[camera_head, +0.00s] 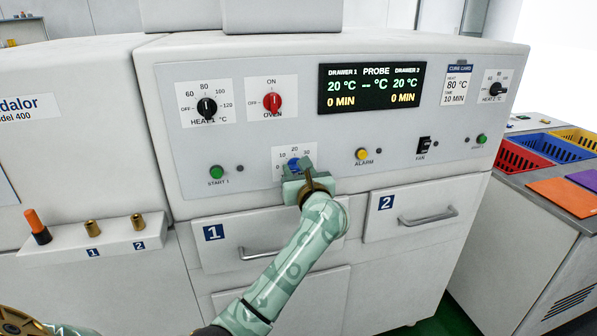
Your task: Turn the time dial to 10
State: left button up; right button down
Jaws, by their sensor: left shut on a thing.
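The time dial (293,163) is a small blue knob on the lower middle of the oven's front panel, with a white scale plate marked 0, 10, 20 and 30. My left gripper (297,170) is shut on it from below and in front. The gripper covers most of the knob, and its pointer is hidden. The display (371,87) reads 0 MIN and 20 °C for both drawers. The cure card (456,85) shows heat 80 °C and time 10 MIN. My right gripper is not in view.
The black heat 1 dial (207,107), red oven switch (272,102), green start 1 button (216,172) and yellow alarm button (362,154) surround the time dial. Drawer 1's handle (262,254) is below. Colored bins (527,154) stand at right.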

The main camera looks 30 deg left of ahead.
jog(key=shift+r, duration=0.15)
pick_arm(q)
jog(key=shift+d+m+p, duration=0.1)
jog(key=shift+m+p, duration=4.2)
jog(key=shift+p, duration=0.05)
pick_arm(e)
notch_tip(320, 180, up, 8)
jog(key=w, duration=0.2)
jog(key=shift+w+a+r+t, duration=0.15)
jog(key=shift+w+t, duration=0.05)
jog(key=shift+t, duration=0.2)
pick_arm(q)
jog(key=o, duration=1)
